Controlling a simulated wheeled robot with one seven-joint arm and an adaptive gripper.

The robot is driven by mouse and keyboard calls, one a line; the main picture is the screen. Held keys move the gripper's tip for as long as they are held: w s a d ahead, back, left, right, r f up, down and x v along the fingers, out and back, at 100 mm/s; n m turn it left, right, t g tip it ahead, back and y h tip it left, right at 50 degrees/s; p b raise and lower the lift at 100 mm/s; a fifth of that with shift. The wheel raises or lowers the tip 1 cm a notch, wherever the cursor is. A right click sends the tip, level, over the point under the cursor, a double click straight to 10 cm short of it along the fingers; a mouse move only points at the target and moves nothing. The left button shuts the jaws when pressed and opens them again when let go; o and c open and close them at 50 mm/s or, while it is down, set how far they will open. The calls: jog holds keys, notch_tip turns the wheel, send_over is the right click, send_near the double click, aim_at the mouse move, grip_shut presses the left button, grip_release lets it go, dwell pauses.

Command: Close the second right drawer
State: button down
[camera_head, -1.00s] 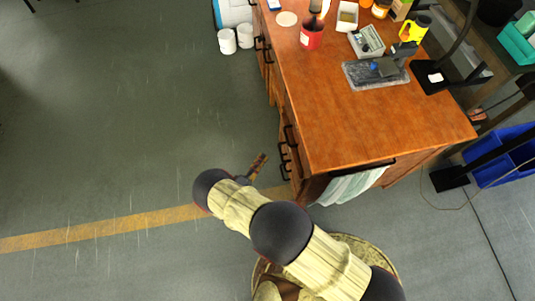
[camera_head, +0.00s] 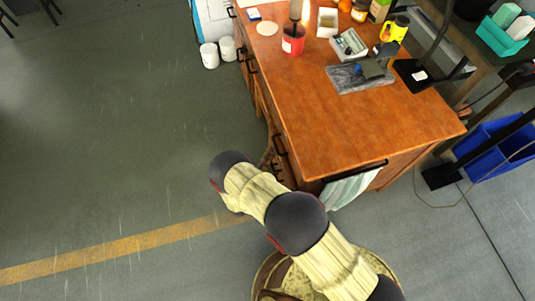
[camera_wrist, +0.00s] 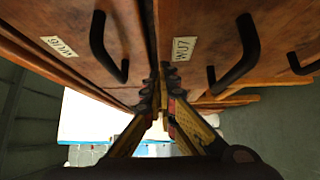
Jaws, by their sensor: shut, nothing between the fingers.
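The wooden desk (camera_head: 340,120) has its drawer fronts on its left side in the head view. Dark bar handles (camera_head: 280,145) show at its near end. In the wrist view, a labelled drawer front with a handle (camera_wrist: 108,48) is on the left, and another labelled front with a handle (camera_wrist: 236,55) is on the right. A dark seam runs between them. My gripper (camera_wrist: 159,88) is shut and empty, its tips at this seam, close to the fronts; contact cannot be told. In the head view my arm mostly hides the gripper beside the desk's near end. How far any drawer stands out is unclear.
A pale cloth (camera_head: 345,190) hangs at the near end. Blue bins (camera_head: 490,150) are at right.

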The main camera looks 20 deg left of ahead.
jog(key=shift+w+d, duration=0.4)
jog(key=shift+d, duration=0.25)
jog(key=shift+w+d, duration=0.35)
jog(key=shift+d, duration=0.25)
jog(key=a+v, duration=0.3)
jog(key=v, duration=1)
jog(key=shift+w+p, duration=0.35)
jog(key=shift+w, duration=0.05)
